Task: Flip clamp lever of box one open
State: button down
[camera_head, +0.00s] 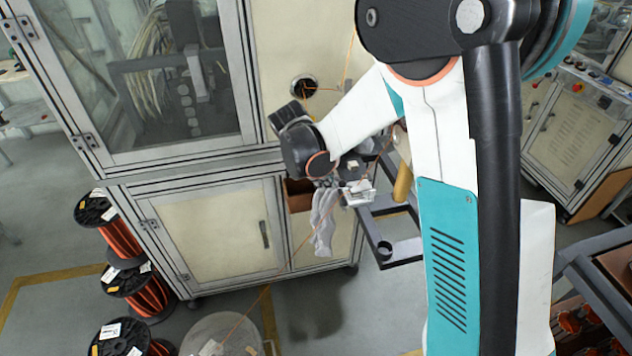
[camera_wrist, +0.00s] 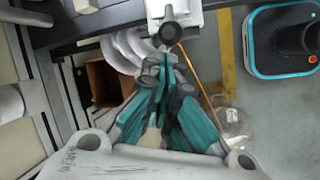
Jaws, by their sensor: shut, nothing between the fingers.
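A white clamp block (camera_wrist: 188,6) is at the top centre of the wrist view, with a dark round knob (camera_wrist: 171,33), apparently the lever's end, facing my gripper. My gripper (camera_wrist: 166,62) has teal and dark fingers that are closed together and hold nothing. Its tips are just below the knob in the picture; I cannot tell whether they touch it. In the head view, a small white block (camera_head: 358,194) sits at the cabinet's right side, just below my wrist. My fingers there are mostly hidden by the wrist, and the lever is too small to make out.
A thin orange wire (camera_head: 262,296) runs from the cabinet area down to a clear drum (camera_head: 222,334). A dark metal frame (camera_head: 398,247) stands to the right. Wire spools (camera_head: 110,230) stand at left.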

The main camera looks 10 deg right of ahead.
jog(key=shift+s+d+r, duration=0.1)
jog(key=shift+d+r, duration=0.1)
jog(key=shift+d, duration=0.05)
dwell(0.3)
jog(key=shift+d+r+y, duration=0.1)
jog(key=shift+r+y, duration=0.3)
jog(key=shift+d+r+p, duration=0.1)
jog(key=shift+r+p, duration=0.15)
jog(key=shift+p, duration=0.1)
jog(key=shift+r+y, duration=0.3)
jog(key=shift+y, duration=0.2)
